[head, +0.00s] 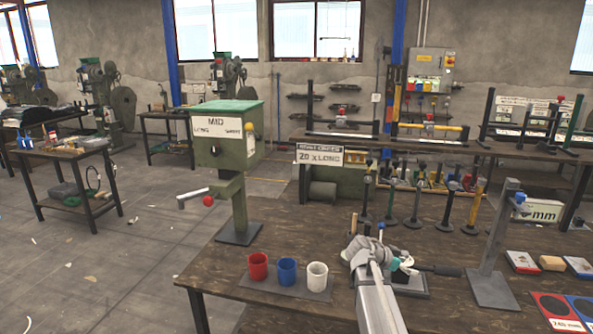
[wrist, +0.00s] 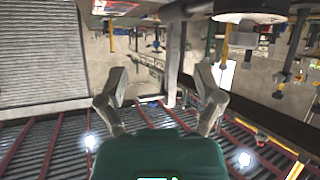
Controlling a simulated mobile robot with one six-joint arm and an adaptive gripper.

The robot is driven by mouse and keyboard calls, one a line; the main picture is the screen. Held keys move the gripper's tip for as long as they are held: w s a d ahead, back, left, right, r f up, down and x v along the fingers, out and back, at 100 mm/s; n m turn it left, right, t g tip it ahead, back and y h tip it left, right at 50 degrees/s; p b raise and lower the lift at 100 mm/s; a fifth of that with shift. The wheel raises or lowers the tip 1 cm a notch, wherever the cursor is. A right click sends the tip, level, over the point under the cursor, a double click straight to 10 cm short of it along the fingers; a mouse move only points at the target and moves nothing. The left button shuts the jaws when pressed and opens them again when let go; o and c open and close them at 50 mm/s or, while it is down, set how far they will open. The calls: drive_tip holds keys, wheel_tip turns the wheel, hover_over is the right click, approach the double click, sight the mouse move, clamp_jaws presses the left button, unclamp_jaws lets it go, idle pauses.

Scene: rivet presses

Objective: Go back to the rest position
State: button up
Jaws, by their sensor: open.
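My gripper (wrist: 160,82) shows in the wrist view with its two fingers spread apart and nothing between them. The wrist picture looks upside down, with roof beams and lamps low in it. In the head view my grey arm (head: 377,298) reaches up from the bottom edge, over the front of the wooden workbench (head: 235,270). The arm's far end is a cluster of joints, and I cannot make out the fingers there.
A red cup (head: 258,266), a blue cup (head: 287,271) and a white cup (head: 317,276) stand left of my arm. A green press box (head: 228,125) stands behind them. A grey post (head: 497,240) rises on the right. Open floor (head: 130,270) lies left.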

drive_tip(key=s+a+f+n+g+y+p, duration=0.1)
drive_tip(key=s+a+f+n+y+p, duration=0.1)
drive_tip(key=s+a+n+y, duration=0.4)
drive_tip(key=s+a+f+n+g+y+p, duration=0.1)
drive_tip(key=s+a+n+y, duration=0.5)
drive_tip(key=s+a, duration=0.8)
wheel_tip(320, 180, down, 2)
drive_tip(key=n+p, duration=0.1)
drive_tip(key=n, duration=0.2)
drive_tip(key=shift+s+f, duration=0.15)
drive_tip(key=shift+s, duration=0.1)
drive_tip(key=c, duration=0.4)
drive_tip(key=shift+a, duration=0.1)
